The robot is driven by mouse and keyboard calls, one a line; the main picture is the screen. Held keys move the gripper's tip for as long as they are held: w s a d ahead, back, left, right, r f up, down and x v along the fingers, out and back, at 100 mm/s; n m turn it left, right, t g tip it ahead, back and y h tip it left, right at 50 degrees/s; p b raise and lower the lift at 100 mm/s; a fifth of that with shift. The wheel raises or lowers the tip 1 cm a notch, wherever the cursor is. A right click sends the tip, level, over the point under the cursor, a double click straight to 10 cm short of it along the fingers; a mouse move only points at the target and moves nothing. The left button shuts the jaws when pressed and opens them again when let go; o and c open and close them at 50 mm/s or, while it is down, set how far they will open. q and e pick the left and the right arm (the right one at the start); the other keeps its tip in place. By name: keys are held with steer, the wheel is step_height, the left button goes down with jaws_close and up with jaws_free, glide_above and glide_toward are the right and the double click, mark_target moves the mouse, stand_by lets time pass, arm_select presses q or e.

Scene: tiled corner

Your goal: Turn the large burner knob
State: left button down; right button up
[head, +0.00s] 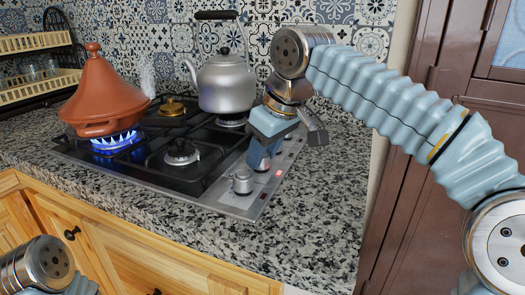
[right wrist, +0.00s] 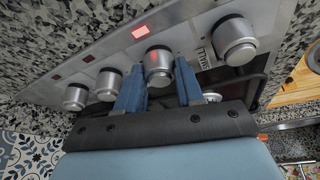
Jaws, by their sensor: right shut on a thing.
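My right gripper (head: 263,160) points down at the knob strip on the right side of the steel hob (head: 232,208). In the right wrist view its blue fingers (right wrist: 159,84) are shut on a silver knob (right wrist: 158,62), one on each side. That knob has a red mark on it, and a red light (right wrist: 140,32) glows beside it. Its body is hidden by the gripper in the head view. A neighbouring knob (head: 243,182) stands free nearer the front; it also shows in the right wrist view (right wrist: 235,42). My left gripper is out of view.
A terracotta tagine (head: 100,95) sits over a blue flame (head: 116,142) at the left. A steel kettle (head: 226,82) stands on a back burner. Two more knobs (right wrist: 107,84) lie beyond the held one. Granite counter (head: 320,190) is clear at the right.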

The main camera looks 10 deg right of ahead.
steer(key=n, duration=0.2)
steer(key=n+g+y, duration=0.1)
steer(key=n, duration=0.1)
steer(key=shift+w+d+n, duration=0.15)
steer(key=shift+n, duration=0.15)
steer(key=n+g, duration=0.1)
steer(key=n, duration=0.2)
steer(key=shift+w+n+g+y, duration=0.1)
steer(key=shift+n+g+y, duration=0.2)
steer(key=shift+y, duration=0.1)
steer(key=n, duration=0.2)
steer(key=n+g, duration=0.1)
steer(key=n, duration=0.1)
steer(key=shift+w+g, duration=0.1)
steer(key=shift+g, duration=0.2)
steer(key=shift+w+n+g, duration=0.1)
steer(key=shift+n+g, duration=0.4)
steer(key=shift+n, duration=1)
steer(key=o, duration=1)
steer(key=shift+o, duration=0.2)
